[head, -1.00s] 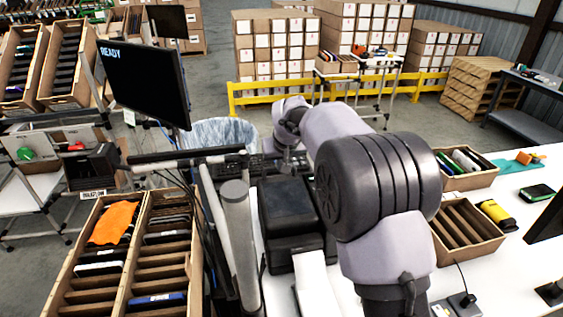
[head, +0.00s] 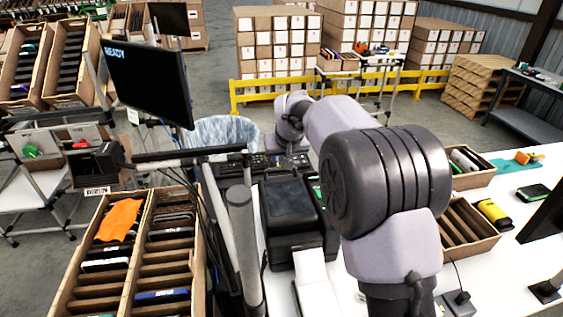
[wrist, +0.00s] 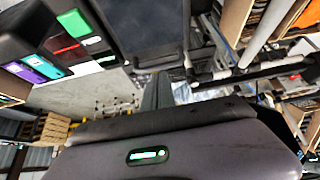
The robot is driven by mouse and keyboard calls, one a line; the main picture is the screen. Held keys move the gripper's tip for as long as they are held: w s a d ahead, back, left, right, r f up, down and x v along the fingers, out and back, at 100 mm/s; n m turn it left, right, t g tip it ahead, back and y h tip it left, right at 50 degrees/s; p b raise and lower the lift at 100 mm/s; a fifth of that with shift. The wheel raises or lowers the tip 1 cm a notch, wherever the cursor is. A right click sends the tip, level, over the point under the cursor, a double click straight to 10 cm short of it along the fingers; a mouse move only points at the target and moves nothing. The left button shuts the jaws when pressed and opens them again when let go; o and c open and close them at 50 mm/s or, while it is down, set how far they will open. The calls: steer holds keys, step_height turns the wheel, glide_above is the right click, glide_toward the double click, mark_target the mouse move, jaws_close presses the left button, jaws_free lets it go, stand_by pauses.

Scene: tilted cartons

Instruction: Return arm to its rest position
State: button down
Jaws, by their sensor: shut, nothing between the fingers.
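My arm (head: 385,180) rises from the lower right of the head view and reaches away over the bench, bent at its large dark joint. My gripper (head: 287,160) is at the far end, small and partly hard to make out, above the dark keyboard area behind the black printer. In the wrist view the grey gripper body with a green light fills the bottom, and the dark fingers (wrist: 158,88) look closed together. Nothing is held. The fingers appear clear of the things around them.
A black printer (head: 291,207) stands on the white bench. Tilted cartons with dividers (head: 162,269) stand at the lower left, one with an orange cloth (head: 119,219). Smaller cartons (head: 483,243) lie at the right. A monitor (head: 148,82) and grey posts (head: 243,250) stand left of the arm.

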steer(key=p+v, duration=0.1)
steer(key=v, duration=0.9)
steer(key=s+d+r+m+b, duration=0.1)
steer(key=s+d+m+b, duration=0.15)
steer(key=s, duration=0.65)
steer(key=s+d+r+m+b, duration=0.1)
steer(key=s+d, duration=0.3)
steer(key=s, duration=0.5)
steer(key=s+d+f+m+b, duration=0.1)
steer(key=s+f, duration=0.3)
steer(key=s, duration=0.6)
steer(key=s+d+f+m+b, duration=0.1)
steer(key=s+f, duration=0.3)
steer(key=s, duration=0.6)
steer(key=shift+d+f+m+y+b, duration=0.2)
steer(key=shift+f+m+y+b, duration=0.2)
steer(key=shift+m, duration=0.15)
